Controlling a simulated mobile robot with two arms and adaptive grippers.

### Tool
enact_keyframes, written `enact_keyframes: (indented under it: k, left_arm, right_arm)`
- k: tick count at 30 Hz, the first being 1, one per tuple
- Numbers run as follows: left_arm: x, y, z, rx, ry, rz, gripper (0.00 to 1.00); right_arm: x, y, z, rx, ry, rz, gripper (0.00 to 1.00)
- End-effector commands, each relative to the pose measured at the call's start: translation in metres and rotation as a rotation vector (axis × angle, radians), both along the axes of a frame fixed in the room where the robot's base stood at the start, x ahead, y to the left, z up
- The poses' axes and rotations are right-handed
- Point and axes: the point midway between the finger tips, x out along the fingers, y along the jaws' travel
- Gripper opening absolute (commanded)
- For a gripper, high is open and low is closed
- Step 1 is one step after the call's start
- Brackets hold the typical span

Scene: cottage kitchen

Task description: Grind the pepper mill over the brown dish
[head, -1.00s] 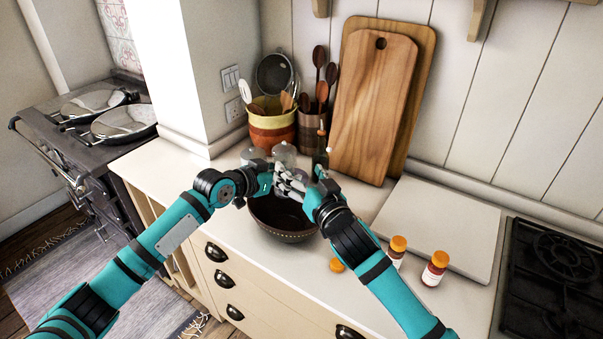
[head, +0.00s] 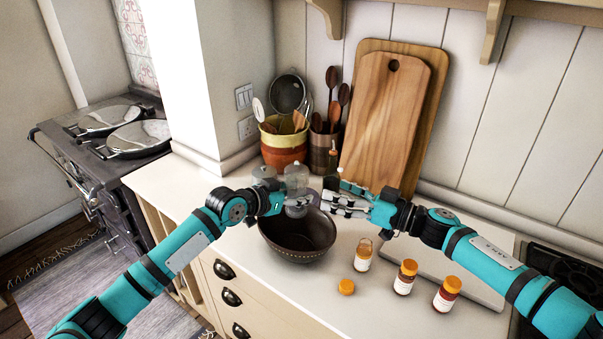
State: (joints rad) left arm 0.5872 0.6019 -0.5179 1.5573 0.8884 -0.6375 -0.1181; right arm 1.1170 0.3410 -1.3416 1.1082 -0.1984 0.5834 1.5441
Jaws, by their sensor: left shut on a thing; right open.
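The brown dish (head: 298,248) is a dark round bowl with a dotted band, standing near the counter's front edge. A small greyish, see-through mill (head: 296,180) stands upright over the dish's back rim. My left gripper (head: 298,202) is shut on this mill; its fingers cover part of the lower body. My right gripper (head: 335,198) is open and empty, just right of the mill, with its fingers pointing left towards it. The gap between them is small, and I cannot tell exactly how far apart they are.
A similar clear jar (head: 264,175) and a dark bottle (head: 332,168) stand behind. Utensil crocks (head: 284,148) and wooden boards (head: 385,125) line the wall. A stove stands at far right.

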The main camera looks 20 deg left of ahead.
Motion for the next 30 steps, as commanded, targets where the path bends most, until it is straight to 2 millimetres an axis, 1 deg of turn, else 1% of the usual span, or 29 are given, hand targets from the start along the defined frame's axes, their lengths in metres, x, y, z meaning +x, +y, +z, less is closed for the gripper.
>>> enact_keyframes:
  k: [1,3,5,7,10,15,20,24,30]
  left_arm:
    - [0.000,0.000,0.001,-0.001,-0.002,0.000,0.13]
    - [0.000,0.000,0.001,-0.001,-0.002,0.000,0.13]
    - [0.000,0.000,0.001,-0.001,-0.002,0.000,0.13]
    - [0.000,0.000,0.001,-0.001,-0.002,0.000,0.13]
    - [0.000,0.000,0.001,-0.001,-0.002,0.000,0.13]
    - [0.000,0.000,0.001,-0.001,-0.002,0.000,0.13]
    - [0.000,0.000,0.001,-0.001,-0.002,0.000,0.13]
    - [0.000,0.000,0.001,-0.001,-0.002,0.000,0.13]
    - [0.000,0.000,0.001,-0.001,-0.002,0.000,0.13]
  right_arm:
    - [0.006,-0.006,0.002,-0.004,0.009,-0.008,0.79]
    - [0.011,-0.009,0.005,-0.003,0.021,-0.012,0.79]
    - [0.014,-0.008,0.005,-0.002,0.026,-0.013,0.79]
    - [0.015,-0.002,0.006,-0.001,0.029,-0.012,0.79]
    - [0.019,0.014,0.006,0.000,0.029,-0.013,0.79]
    - [0.029,0.050,0.006,0.000,0.028,-0.013,0.79]
    - [0.037,0.080,0.006,-0.001,0.028,-0.013,0.79]
    - [0.042,0.093,0.006,-0.001,0.028,-0.015,0.79]
    - [0.045,0.102,0.006,-0.001,0.027,-0.015,0.79]
